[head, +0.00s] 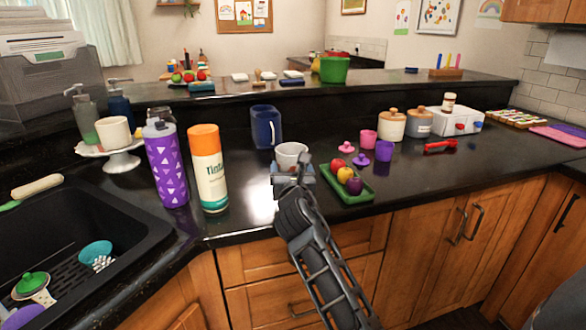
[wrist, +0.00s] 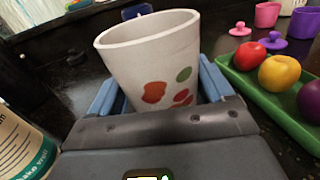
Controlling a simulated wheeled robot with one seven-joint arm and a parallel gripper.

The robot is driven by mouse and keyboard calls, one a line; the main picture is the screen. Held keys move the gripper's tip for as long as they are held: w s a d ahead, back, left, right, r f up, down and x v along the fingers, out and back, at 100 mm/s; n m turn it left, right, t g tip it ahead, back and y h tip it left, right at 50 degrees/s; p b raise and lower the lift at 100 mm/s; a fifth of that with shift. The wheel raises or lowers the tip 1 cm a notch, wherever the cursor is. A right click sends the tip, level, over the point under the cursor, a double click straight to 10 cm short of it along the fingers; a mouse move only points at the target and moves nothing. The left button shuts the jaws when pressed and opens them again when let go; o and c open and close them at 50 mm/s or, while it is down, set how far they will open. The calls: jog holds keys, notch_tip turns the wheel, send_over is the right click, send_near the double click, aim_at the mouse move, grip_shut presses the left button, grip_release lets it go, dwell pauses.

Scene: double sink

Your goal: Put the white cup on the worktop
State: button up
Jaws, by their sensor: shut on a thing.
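The white cup (head: 291,155) is in my gripper (head: 292,175), over the black worktop (head: 245,190) and in front of the blue jug. In the wrist view the cup (wrist: 150,60) has red and green fruit-like prints and stands nearly upright, a little tilted. The blue fingers of my gripper (wrist: 160,92) are closed on either side of it. The cup's base is hidden behind the gripper, so I cannot tell whether it touches the worktop.
A green tray (head: 352,198) with toy fruit lies just right of the cup. The blue jug (head: 265,128) stands behind it. A spray can (head: 208,170) and purple bottle (head: 166,165) stand left, beside the sink (head: 60,210).

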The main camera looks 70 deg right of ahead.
jog(key=shift+f, duration=0.25)
jog(key=o, duration=1.1)
jog(key=shift+o, duration=0.2)
jog(key=shift+f, duration=0.15)
jog(key=shift+b+v, duration=0.35)
jog(key=shift+v, duration=3.5)
